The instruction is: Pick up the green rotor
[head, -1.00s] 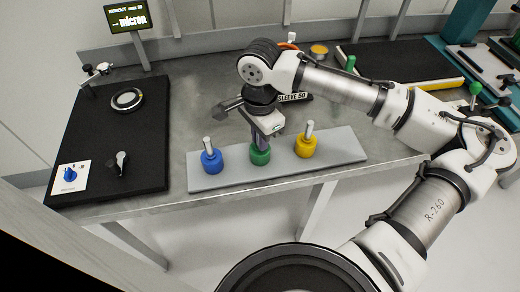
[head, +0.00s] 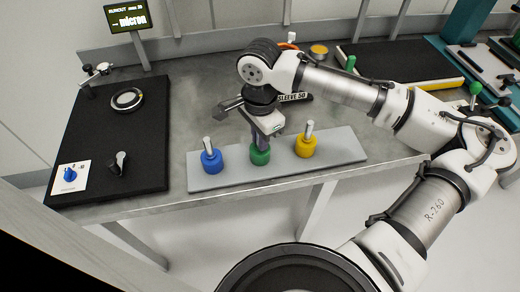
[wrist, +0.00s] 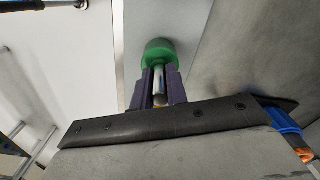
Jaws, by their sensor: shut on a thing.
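The green rotor (head: 260,155) stands on the grey board (head: 215,179) at the front of the bench, between a blue rotor (head: 211,160) and a yellow rotor (head: 306,146). My gripper (head: 262,140) is above it, pointing down, with its fingers shut on the rotor's shaft. In the wrist view the two dark fingers (wrist: 155,88) sit on either side of the silver shaft, with the green rotor body (wrist: 160,52) just beyond the fingertips. The rotor appears upright, and I cannot see any gap between it and the board.
The blue and yellow rotors stand close on either side, with upright shafts. A black mat (head: 142,150) with a ring (head: 127,99) and a small dark part (head: 118,163) lies at left. A screen (head: 128,16) stands behind it. Bare bench lies between mat and board.

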